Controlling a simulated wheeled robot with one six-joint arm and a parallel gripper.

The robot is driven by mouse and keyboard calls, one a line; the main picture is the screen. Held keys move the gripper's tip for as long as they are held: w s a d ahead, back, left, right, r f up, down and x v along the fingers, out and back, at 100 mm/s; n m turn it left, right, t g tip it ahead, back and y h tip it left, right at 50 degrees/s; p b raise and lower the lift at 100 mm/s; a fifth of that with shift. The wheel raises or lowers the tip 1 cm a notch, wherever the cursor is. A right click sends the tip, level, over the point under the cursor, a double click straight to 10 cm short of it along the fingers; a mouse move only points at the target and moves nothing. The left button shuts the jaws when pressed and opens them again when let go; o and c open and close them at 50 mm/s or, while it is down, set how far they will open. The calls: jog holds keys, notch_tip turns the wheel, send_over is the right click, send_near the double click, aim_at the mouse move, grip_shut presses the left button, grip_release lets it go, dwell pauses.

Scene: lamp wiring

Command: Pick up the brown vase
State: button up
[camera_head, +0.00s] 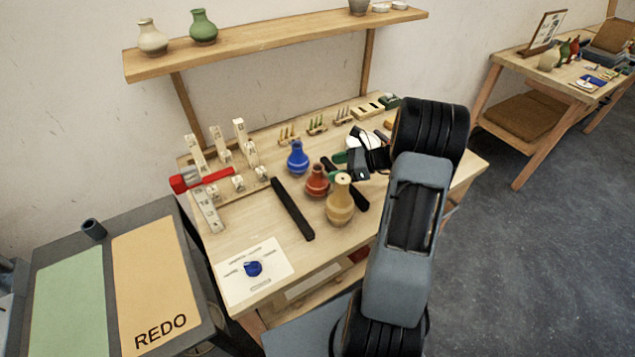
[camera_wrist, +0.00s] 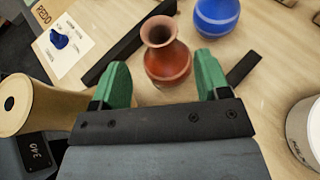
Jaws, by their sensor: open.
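The reddish-brown vase (camera_head: 316,182) stands upright on the wooden table, between a blue vase (camera_head: 298,158) and a tan vase (camera_head: 341,205). In the wrist view the reddish-brown vase (camera_wrist: 167,60) appears between the green fingers of my gripper (camera_wrist: 162,78), with bare table showing on each side of it. My gripper (camera_head: 337,166) is open and empty, just to the right of the vase in the head view. I cannot tell whether a finger touches the vase. The tan vase (camera_wrist: 35,108) is close beside the left finger, and the blue vase (camera_wrist: 217,14) is behind the right finger.
A black bar (camera_head: 292,209) lies left of the vases. A white card (camera_head: 252,270) with a blue patch lies at the table's front left. A white container (camera_wrist: 306,130) is at the wrist view's right edge. A shelf (camera_head: 280,42) spans the table's back.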

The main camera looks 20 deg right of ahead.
aim_at(318, 169)
jog(key=shift+p+x, duration=0.95)
jog(key=shift+x, duration=2.3)
jog(key=shift+w+r, duration=0.1)
jog(key=shift+c, duration=0.4)
grip_shut()
